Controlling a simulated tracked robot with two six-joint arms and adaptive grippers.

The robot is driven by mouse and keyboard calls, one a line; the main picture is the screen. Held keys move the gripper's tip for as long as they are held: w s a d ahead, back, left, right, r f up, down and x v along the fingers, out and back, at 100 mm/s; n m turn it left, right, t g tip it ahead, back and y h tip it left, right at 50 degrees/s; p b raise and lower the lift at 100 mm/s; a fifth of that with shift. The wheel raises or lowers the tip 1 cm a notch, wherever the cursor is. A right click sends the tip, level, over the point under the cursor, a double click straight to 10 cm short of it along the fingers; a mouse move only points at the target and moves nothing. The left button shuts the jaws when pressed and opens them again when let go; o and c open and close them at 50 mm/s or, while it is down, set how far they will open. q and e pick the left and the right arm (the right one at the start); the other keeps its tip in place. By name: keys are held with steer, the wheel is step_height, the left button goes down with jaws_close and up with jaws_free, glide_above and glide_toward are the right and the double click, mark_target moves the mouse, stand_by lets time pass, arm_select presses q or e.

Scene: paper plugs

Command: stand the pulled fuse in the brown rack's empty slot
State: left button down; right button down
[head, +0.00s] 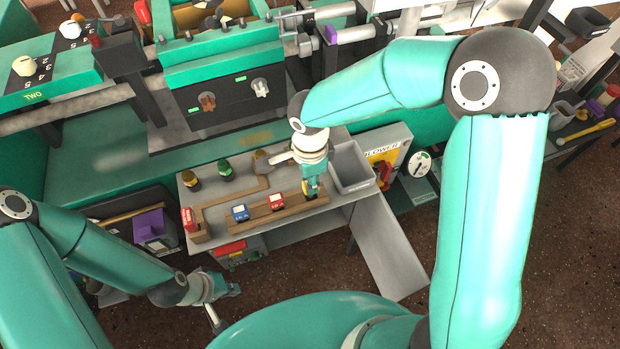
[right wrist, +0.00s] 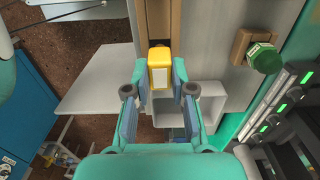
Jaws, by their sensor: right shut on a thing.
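The yellow fuse (right wrist: 160,70), with a pale label, is between the fingers of my right gripper (right wrist: 159,78), which is shut on it. In the head view my right gripper (head: 311,188) is over the right end of the brown rack (head: 260,222); the fuse is mostly hidden there. The rack also shows beyond the fuse in the right wrist view (right wrist: 158,20). A blue fuse (head: 240,212) and a red fuse (head: 277,202) stand in the rack. Whether the yellow fuse touches the rack is unclear.
A grey bin (head: 350,168) is close to the right of my right gripper. Green (head: 225,170) and dark (head: 190,180) knobs stand behind the rack. A red block (head: 189,219) is at the bench's left end. A grey chute (head: 390,250) slopes down at the right.

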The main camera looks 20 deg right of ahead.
steer(key=shift+f+b, duration=0.85)
steer(key=shift+b, duration=0.15)
steer(key=shift+f, duration=0.1)
steer(key=c, duration=0.9)
jaws_free()
steer(key=shift+r+p, duration=1.65)
steer(key=shift+r, duration=1.95)
